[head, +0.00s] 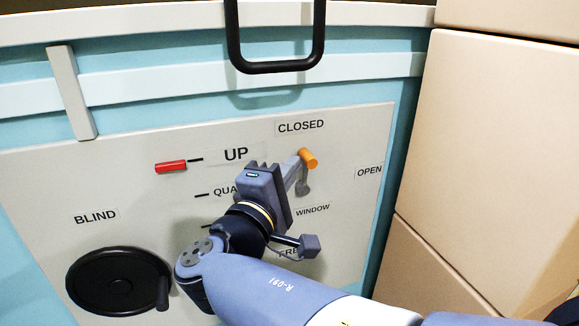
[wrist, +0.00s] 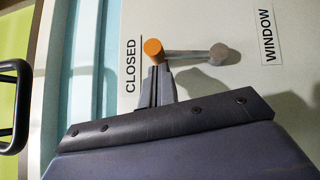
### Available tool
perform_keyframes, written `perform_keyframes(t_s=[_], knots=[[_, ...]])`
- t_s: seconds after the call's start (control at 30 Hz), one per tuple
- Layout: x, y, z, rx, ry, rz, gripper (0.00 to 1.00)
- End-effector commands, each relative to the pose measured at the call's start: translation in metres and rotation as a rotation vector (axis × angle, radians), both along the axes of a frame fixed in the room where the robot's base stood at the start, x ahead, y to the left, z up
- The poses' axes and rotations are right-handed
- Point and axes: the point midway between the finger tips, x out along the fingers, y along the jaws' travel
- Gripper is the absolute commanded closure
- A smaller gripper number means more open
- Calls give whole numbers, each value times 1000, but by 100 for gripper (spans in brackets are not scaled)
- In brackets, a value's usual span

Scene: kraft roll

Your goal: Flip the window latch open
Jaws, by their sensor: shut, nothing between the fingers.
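The window latch is a grey lever with an orange knob (head: 308,158) on a pale panel. In the head view its knob points up, just below the CLOSED label (head: 301,126), and the OPEN label (head: 369,171) is to its right. In the wrist view the orange knob (wrist: 153,48) is at the CLOSED end and the grey pivot (wrist: 219,54) is near the WINDOW label (wrist: 267,37). My gripper (wrist: 157,70) is shut and empty, its fingertips right beside the knob; I cannot tell whether they touch. My gripper hides part of the panel in the head view.
A red handle (head: 171,167) sits by the UP label, left of my gripper. A black round BLIND crank (head: 118,281) is at lower left. A black bar handle (head: 275,67) juts out above the panel. Stacked tan boxes (head: 500,150) close off the right side.

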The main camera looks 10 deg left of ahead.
Motion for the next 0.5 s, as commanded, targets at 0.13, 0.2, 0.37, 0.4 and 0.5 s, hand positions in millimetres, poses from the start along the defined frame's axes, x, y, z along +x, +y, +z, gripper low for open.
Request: perform_keyframes(t_s=[0.13, 0.2, 0.37, 0.4, 0.5], knots=[[0, 0, 0, 0, 0, 0, 100], [0, 0, 0, 0, 0, 0, 100], [0, -1, 0, 13, 7, -1, 100], [0, -1, 1, 20, 10, -1, 100], [1, -3, 2, 45, 26, -2, 100]])
